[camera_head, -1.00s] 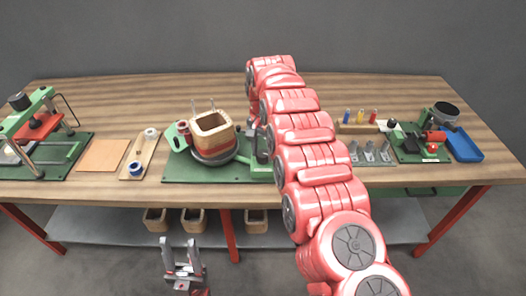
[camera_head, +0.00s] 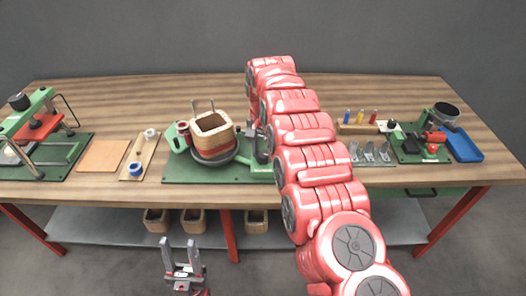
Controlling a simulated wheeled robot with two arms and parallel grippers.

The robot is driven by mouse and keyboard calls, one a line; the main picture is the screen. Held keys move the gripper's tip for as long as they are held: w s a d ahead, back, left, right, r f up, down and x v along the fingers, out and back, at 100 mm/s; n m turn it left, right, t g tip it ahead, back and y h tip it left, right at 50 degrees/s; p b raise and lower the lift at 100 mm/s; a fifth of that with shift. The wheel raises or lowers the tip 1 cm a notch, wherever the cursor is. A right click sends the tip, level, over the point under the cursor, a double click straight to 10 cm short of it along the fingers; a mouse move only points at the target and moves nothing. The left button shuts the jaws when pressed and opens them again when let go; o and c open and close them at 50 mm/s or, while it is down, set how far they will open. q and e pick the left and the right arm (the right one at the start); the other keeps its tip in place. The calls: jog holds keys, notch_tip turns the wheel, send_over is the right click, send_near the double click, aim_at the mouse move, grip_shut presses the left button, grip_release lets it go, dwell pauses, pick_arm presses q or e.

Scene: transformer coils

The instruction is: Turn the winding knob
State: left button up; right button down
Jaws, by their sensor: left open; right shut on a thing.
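The winder stands on a green base (camera_head: 190,172) at the middle of the bench. It carries a square wooden former (camera_head: 196,130) with a dark ring and reddish winding around its lower part. The winding knob is hidden behind my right arm, at the winder's right side. My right gripper (camera_head: 253,122) is mostly hidden by its own red arm; only a small part shows beside the winder, shut on what seems to be the knob. My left gripper (camera_head: 182,252) is open and empty, in front of the bench and below its top.
A press (camera_head: 38,122) stands at the far left, with a plain board (camera_head: 103,155) and a spool board (camera_head: 136,165) beside it. At the right are metal terminals (camera_head: 372,154), a green-based device (camera_head: 410,150) and a blue tray (camera_head: 464,146). Wooden boxes (camera_head: 194,221) sit on the lower shelf.

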aim_at(264, 153)
jog(key=shift+c, duration=1.6)
grip_release()
notch_tip(264, 153, up, 6)
jog(key=shift+d, duration=0.1)
notch_tip(264, 153, up, 11)
jog(key=p, duration=1.1)
jog(key=shift+r, duration=0.2)
